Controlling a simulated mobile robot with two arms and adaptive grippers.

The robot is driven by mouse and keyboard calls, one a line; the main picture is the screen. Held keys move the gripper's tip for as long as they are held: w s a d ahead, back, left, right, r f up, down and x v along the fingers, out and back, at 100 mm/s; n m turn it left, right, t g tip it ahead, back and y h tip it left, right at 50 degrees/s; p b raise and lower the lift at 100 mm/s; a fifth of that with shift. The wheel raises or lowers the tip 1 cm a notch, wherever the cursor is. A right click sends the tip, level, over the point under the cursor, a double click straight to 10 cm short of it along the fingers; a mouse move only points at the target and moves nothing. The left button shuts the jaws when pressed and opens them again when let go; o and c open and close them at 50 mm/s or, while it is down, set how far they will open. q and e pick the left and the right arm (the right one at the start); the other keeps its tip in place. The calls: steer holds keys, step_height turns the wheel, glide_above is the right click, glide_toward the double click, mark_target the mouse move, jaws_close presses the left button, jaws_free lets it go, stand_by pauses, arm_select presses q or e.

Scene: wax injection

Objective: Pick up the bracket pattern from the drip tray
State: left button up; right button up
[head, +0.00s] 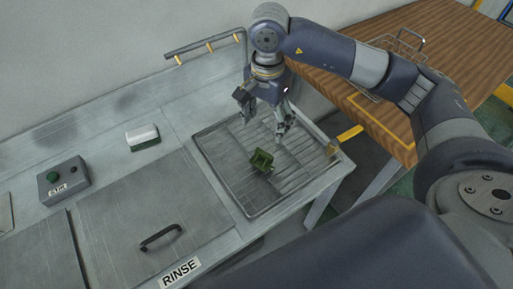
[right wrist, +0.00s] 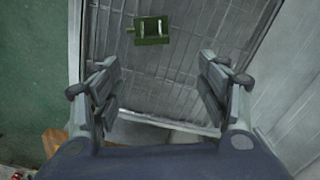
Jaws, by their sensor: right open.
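The green bracket pattern (head: 261,161) lies on the drip tray (head: 225,183), near the middle of its ribbed floor. My right gripper (head: 263,132) is above the tray, at the far side of the bracket in the head view, open and empty. In the right wrist view the bracket (right wrist: 151,30) shows near the top, beyond the open fingers (right wrist: 160,98) and apart from them. The tray (right wrist: 190,95) fills the middle of that view. My left gripper is not in view.
A rail with yellow hooks (head: 208,46) is on the wall behind the tray. A RINSE lid with a black handle (head: 160,237), a sponge block (head: 142,137) and a button box (head: 63,181) stand left. A wooden table (head: 400,50) with a wire basket (head: 402,45) is right.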

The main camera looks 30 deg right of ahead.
glide_above(265, 152)
steer(key=f, duration=0.4)
steer(key=shift+w+d+p, duration=0.2)
steer(key=shift+d+p, duration=0.15)
steer(key=shift+p, duration=0.05)
steer(key=shift+f, duration=0.3)
steer(key=f, duration=0.1)
steer(key=f+p, duration=0.1)
steer(key=f, duration=0.1)
steer(key=f+p, duration=0.1)
steer(key=f, duration=0.1)
steer(key=shift+s+a, duration=0.2)
steer(key=shift+a, duration=0.1)
steer(key=shift+w, duration=0.1)
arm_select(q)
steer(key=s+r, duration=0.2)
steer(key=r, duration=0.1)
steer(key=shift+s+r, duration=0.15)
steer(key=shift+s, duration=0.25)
arm_select(e)
steer(key=c, duration=1)
